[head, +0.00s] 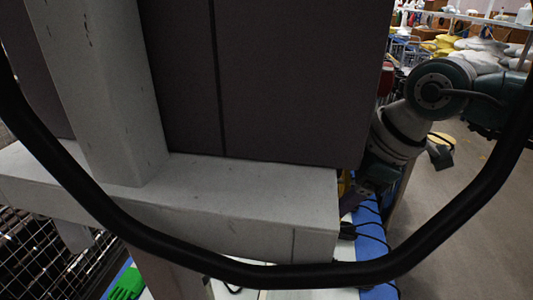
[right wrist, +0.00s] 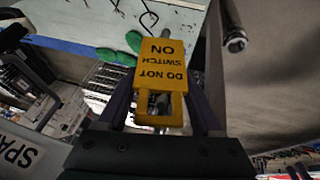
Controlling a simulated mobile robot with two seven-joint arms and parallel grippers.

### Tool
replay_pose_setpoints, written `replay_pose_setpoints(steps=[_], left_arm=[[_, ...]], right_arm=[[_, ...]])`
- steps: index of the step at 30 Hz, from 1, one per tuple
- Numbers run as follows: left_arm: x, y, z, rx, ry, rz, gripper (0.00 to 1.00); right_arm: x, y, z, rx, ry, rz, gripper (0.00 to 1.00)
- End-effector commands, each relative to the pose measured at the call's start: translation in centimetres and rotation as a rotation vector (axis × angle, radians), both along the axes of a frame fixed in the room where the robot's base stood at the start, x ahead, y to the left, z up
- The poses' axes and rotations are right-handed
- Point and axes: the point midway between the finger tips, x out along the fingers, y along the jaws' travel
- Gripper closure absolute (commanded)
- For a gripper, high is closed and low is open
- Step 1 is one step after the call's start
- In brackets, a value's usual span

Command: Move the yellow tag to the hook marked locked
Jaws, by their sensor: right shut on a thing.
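The yellow tag (right wrist: 162,72) shows in the right wrist view, with "DO NOT SWITCH ON" reading upside down and a rectangular opening at its near end. My right gripper (right wrist: 160,98) is shut on it, with a purple finger on each side. In the head view the right arm comes in from the right, and its gripper is mostly hidden behind the grey beam and dark panel. A thin dark hook-like wire (right wrist: 149,14) shows on the pale surface beyond the tag. No mark reading locked is legible. My left gripper is in neither view.
A large dark panel (head: 270,80) and a grey beam (head: 240,195) block much of the head view. A black curved bar (head: 150,245) crosses in front. Green items (right wrist: 134,41) lie on the pale surface. A wire rack (head: 40,250) stands at lower left.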

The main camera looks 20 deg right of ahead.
Motion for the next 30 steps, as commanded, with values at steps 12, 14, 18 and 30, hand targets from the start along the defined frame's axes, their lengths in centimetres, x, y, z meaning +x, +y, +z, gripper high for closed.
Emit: replay_pose_setpoints(steps=[12,14,18,30], left_arm=[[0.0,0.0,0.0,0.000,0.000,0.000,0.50],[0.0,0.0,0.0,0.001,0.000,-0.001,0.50],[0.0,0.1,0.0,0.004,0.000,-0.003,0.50],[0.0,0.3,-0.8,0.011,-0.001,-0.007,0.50]], right_arm=[[0.0,0.0,0.0,0.000,0.000,0.000,0.09],[0.0,0.0,0.0,0.000,0.000,0.000,0.02],[0.0,0.0,0.0,0.000,0.000,0.000,0.00],[-1.1,-0.8,2.4,-0.004,-0.004,0.003,0.00]])
